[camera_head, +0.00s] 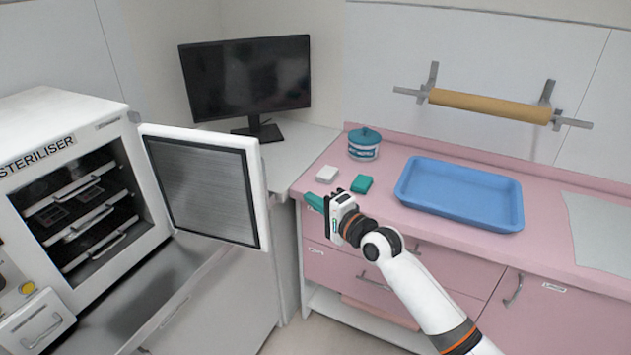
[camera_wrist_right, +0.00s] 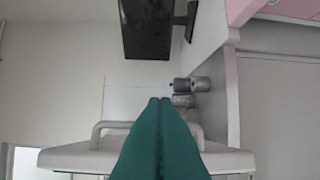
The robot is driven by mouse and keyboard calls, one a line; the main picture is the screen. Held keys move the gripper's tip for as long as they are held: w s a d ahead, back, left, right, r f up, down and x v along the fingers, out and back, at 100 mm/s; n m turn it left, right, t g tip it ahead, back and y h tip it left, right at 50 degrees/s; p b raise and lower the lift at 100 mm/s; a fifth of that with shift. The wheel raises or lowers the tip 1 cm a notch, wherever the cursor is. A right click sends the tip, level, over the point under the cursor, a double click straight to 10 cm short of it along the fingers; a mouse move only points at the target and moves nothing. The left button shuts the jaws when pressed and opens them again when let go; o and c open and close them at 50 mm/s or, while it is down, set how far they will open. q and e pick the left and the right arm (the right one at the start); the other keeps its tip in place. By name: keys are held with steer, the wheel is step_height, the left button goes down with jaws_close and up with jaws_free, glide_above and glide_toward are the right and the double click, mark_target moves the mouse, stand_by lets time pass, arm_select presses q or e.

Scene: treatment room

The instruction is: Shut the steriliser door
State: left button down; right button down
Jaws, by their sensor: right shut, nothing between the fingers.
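The white steriliser (camera_head: 70,180) stands at the left in the head view, with shelves showing inside its open chamber. Its door (camera_head: 205,185) is hinged at the chamber's right side and stands wide open, with its dark ribbed inner panel facing me. My right gripper (camera_head: 314,201) is to the right of the door's free edge, apart from it in the picture. Its green fingers are shut and empty, and they fill the lower middle of the right wrist view (camera_wrist_right: 160,102). A white part with a bar handle (camera_wrist_right: 110,127) shows behind them, perhaps the door. My left gripper is out of view.
A monitor (camera_head: 247,80) stands behind the door on a pale counter. The pink counter holds a blue tray (camera_head: 460,193), a teal-lidded pot (camera_head: 364,144), a white block (camera_head: 327,173) and a green block (camera_head: 362,184). A paper roll (camera_head: 490,106) hangs above.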

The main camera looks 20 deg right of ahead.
steer(key=w+a+r+p, duration=0.2)
steer(key=w+a+p, duration=0.2)
steer(key=w+a, duration=0.2)
steer(key=shift+w+a, duration=0.2)
steer(key=shift+w, duration=0.25)
stand_by(0.4)
